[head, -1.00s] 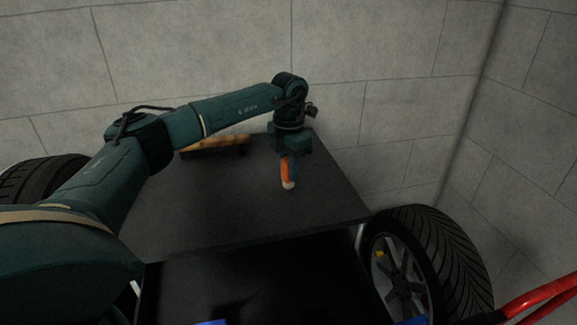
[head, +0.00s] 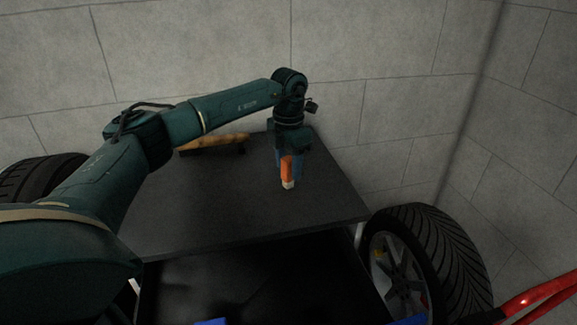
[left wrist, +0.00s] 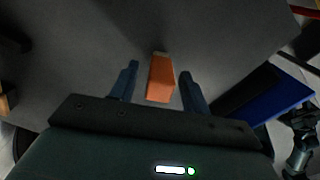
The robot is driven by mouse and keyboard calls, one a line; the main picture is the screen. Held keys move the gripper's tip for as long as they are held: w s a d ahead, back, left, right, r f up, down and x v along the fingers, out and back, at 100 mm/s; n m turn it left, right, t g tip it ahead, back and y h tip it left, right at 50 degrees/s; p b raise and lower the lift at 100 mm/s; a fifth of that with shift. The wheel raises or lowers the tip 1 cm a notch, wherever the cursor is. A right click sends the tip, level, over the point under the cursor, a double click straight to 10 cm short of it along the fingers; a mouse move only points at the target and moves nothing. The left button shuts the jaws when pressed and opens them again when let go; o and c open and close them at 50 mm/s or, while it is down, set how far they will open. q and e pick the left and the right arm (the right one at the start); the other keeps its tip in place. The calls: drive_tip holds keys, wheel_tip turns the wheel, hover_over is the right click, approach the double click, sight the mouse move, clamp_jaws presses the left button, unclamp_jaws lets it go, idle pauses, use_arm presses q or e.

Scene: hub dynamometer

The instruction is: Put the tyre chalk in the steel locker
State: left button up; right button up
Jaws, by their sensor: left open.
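The tyre chalk, an orange block with a pale tip (head: 288,178), stands on the dark table top (head: 220,205). In the left wrist view the chalk (left wrist: 161,78) is between the two blue fingers of my left gripper (left wrist: 160,85), with a gap on each side. My left gripper (head: 288,172) is open, points down and has its fingers beside the chalk. No steel locker can be made out in these views. My right gripper does not show.
A wooden-topped brush-like object (head: 215,143) lies at the table's back left. A wheel with a tyre (head: 435,265) stands right of the table, another tyre (head: 40,178) at left. A red tube (head: 540,295) is at lower right. A blue panel (left wrist: 272,97) shows in the wrist view.

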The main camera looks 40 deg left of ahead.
use_arm(q)
wheel_tip(320, 180, up, 11)
drive_tip(key=shift+r, duration=0.15)
idle(0.7)
